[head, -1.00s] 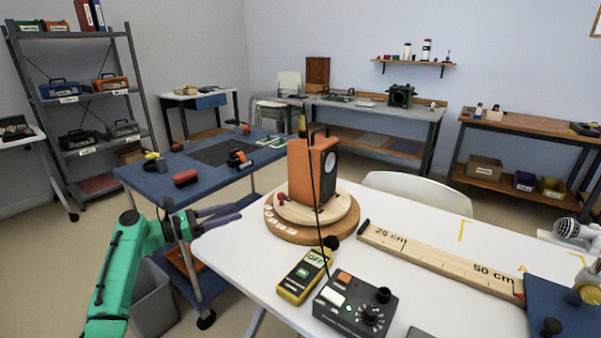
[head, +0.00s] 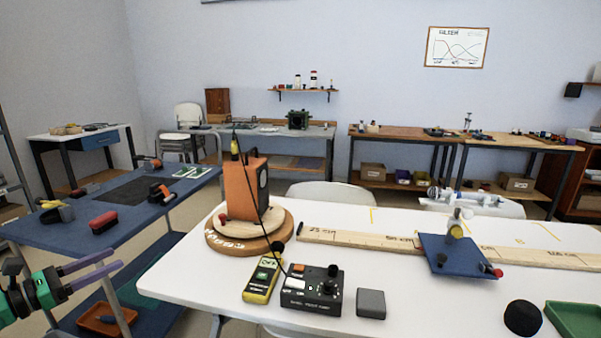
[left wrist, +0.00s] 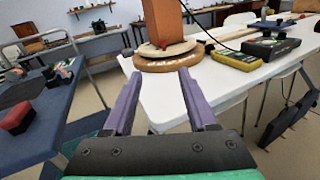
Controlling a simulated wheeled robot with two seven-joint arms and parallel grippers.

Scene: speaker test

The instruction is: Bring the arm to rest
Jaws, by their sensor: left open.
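My left gripper (head: 98,276) is at the lower left of the head view, left of the white table's near left corner. Its two purple fingers are spread and nothing is between them; they also show apart in the left wrist view (left wrist: 158,100). Beyond the fingertips, an orange speaker box (head: 243,188) stands on a round wooden turntable (head: 225,240) on the white table (head: 185,280). The turntable also shows in the left wrist view (left wrist: 165,62), just past the fingers, and I see no contact. My right gripper is in neither view.
A yellow meter (head: 262,278), a black control box (head: 312,290) and a grey block (head: 371,304) lie on the white table. A wooden ruler (head: 350,238) runs right to a blue plate (head: 455,258). A blue cart (head: 75,225) with a red brush (head: 103,222) stands at the left.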

